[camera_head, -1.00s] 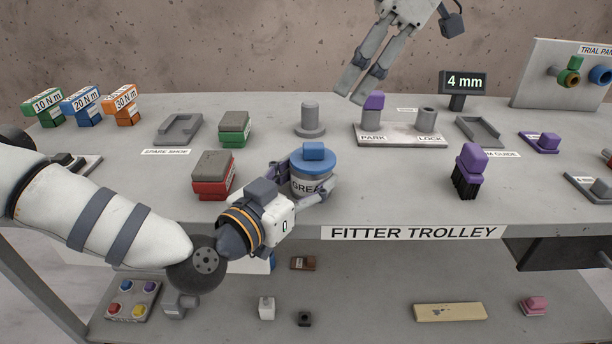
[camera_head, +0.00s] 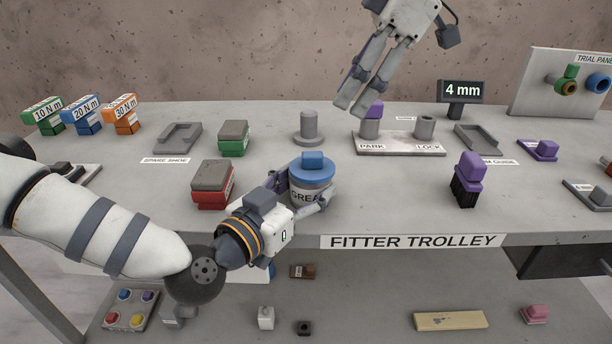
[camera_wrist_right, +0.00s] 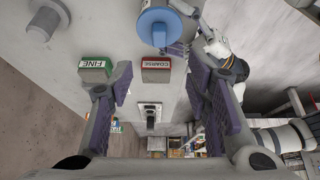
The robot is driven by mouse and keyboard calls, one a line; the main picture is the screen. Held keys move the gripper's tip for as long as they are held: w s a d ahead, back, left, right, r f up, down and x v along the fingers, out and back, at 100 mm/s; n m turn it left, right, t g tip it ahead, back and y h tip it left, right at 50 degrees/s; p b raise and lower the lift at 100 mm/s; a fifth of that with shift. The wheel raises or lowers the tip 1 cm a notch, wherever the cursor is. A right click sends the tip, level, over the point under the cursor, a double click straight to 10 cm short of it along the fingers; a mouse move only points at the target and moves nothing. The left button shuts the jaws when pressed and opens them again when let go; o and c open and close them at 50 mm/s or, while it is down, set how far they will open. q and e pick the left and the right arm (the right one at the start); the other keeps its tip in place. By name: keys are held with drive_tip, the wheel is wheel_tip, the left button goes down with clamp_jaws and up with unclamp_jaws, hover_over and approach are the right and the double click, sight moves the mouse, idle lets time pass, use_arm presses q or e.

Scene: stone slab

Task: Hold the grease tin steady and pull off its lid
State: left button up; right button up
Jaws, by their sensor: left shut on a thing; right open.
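The grease tin (camera_head: 308,194), grey with a partly hidden "GREA" label, stands upright near the trolley's front edge. Its blue lid (camera_head: 312,172) with a raised blue knob is on top. My left gripper (camera_head: 308,190) is shut on the tin's body below the lid, one finger on each side. My right gripper (camera_head: 357,105) is open and empty, high up behind and right of the tin, apart from it. In the right wrist view the blue lid (camera_wrist_right: 158,27) shows at the top, beyond the spread fingers of the right gripper (camera_wrist_right: 162,95).
A red-and-grey block (camera_head: 212,185) stands left of the tin, with a green one (camera_head: 233,138) behind it. A grey post (camera_head: 309,127) stands behind the tin. A purple-topped brush (camera_head: 468,178) is to the right. The slab is clear between tin and brush.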

drive_tip(key=o, duration=0.6)
drive_tip(key=s+n+h, duration=0.1)
drive_tip(key=n, duration=0.1)
drive_tip(key=s+f+n+h, duration=0.1)
drive_tip(key=n, duration=0.2)
drive_tip(key=s+a+f+n+h, duration=0.1)
drive_tip(key=n, duration=0.2)
drive_tip(key=shift+s+f+t, duration=0.2)
drive_tip(key=shift+s+t, duration=0.05)
drive_tip(key=shift+t, duration=0.05)
drive_tip(key=n+t+h, duration=0.2)
drive_tip(key=n+t, duration=0.2)
drive_tip(key=n, duration=0.6)
approach(312, 155)
drive_tip(key=x, duration=0.9)
drive_tip(key=shift+w+f, duration=0.1)
drive_tip(key=shift+f, duration=0.15)
drive_tip(key=c, duration=1.7)
drive_tip(key=shift+r, duration=4.05)
